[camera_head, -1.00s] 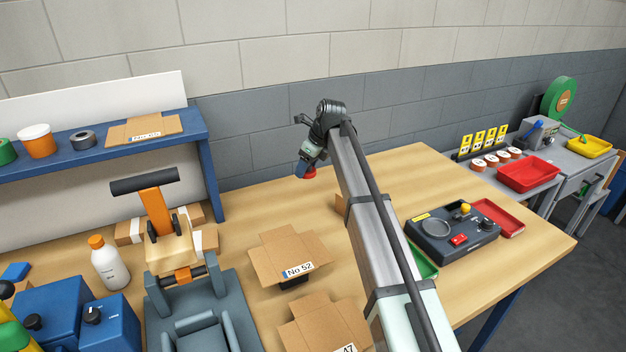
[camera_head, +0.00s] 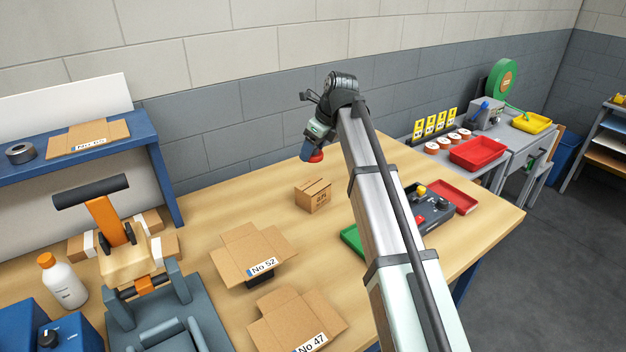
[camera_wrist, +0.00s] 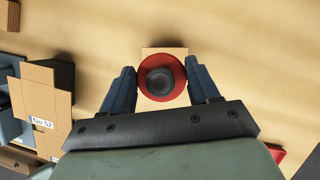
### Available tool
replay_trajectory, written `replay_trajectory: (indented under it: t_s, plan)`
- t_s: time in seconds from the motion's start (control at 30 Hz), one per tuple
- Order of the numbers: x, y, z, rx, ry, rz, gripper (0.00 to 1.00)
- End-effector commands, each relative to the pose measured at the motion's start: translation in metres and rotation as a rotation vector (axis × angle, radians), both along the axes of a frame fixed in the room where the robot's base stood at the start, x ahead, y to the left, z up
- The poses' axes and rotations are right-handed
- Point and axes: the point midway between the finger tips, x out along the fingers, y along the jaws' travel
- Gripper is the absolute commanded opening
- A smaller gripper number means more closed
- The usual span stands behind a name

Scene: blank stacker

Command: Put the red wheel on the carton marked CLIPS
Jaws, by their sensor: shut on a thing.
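My gripper (camera_head: 311,149) is shut on the red wheel (camera_head: 316,156) and holds it in the air above the table. In the wrist view the wheel (camera_wrist: 146,84) is a red disc with a dark grey hub, between the two blue-grey fingers. A small closed carton (camera_head: 313,196) stands on the table below the wheel in the head view; the dark print on its side is too small to read surely. In the wrist view a carton top (camera_wrist: 164,50) shows behind the wheel, which hides most of it. I cannot read CLIPS on any carton.
Open cartons marked No 52 (camera_head: 246,248) and No 47 (camera_head: 281,318) lie left of my arm. A black control box (camera_head: 432,213) and a red tray (camera_head: 462,197) are at right. The wooden table (camera_head: 235,205) is bare around the small carton.

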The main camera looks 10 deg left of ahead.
Motion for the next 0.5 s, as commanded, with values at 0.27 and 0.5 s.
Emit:
replay_trajectory:
  t_s: [0.27, 0.5]
  plan:
    - [-0.001, 0.0, -0.044, 0.0, 0.001, -0.001, 0.28]
    - [0.0, 0.0, -0.061, 0.0, 0.0, 0.0, 0.28]
